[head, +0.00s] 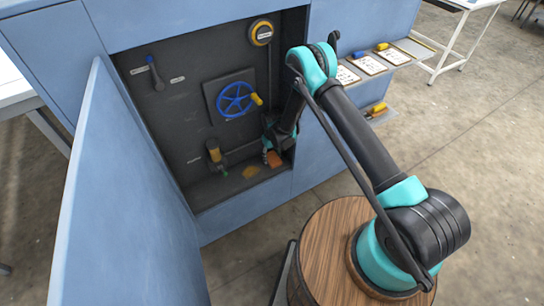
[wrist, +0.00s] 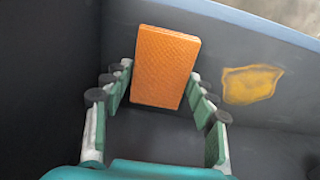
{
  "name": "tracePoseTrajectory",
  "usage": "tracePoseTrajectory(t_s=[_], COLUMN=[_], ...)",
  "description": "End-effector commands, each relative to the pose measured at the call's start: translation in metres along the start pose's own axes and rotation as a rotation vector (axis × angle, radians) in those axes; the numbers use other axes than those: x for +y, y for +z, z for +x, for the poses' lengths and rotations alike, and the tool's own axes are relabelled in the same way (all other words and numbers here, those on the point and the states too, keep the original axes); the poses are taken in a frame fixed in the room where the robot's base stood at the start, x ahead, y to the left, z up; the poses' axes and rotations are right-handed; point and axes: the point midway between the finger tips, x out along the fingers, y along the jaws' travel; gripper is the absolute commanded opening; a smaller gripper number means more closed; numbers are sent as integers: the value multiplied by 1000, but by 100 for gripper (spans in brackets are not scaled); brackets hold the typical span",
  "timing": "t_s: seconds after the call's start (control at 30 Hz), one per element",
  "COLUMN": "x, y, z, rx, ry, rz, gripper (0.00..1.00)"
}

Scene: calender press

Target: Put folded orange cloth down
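The folded orange cloth (wrist: 164,68) is a flat, textured slab. In the wrist view it sits between the fingertips of my gripper (wrist: 160,78), with its two side edges against or very near the finger pads. My gripper appears shut on it across its width. In the head view my gripper (head: 271,150) is inside the press cabinet, low at the right, with the orange cloth (head: 274,160) at its tip. Whether the cloth touches the cabinet floor is hard to tell.
A yellow patch (wrist: 250,84) lies beside the cloth; it also shows in the head view (head: 250,172). The open blue door (head: 125,200) stands at the left. Side shelves (head: 368,64) hold cards.

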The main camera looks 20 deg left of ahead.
Motion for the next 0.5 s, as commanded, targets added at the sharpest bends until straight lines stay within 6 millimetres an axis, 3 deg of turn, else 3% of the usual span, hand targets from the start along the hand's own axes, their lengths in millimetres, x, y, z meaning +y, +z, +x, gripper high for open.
tracePoseTrajectory(t_s=[0.13,0.5], x=[0,0], y=[0,0], z=[0,-4], rx=[0,0], ry=[0,0], rz=[0,0], gripper=[76,76])
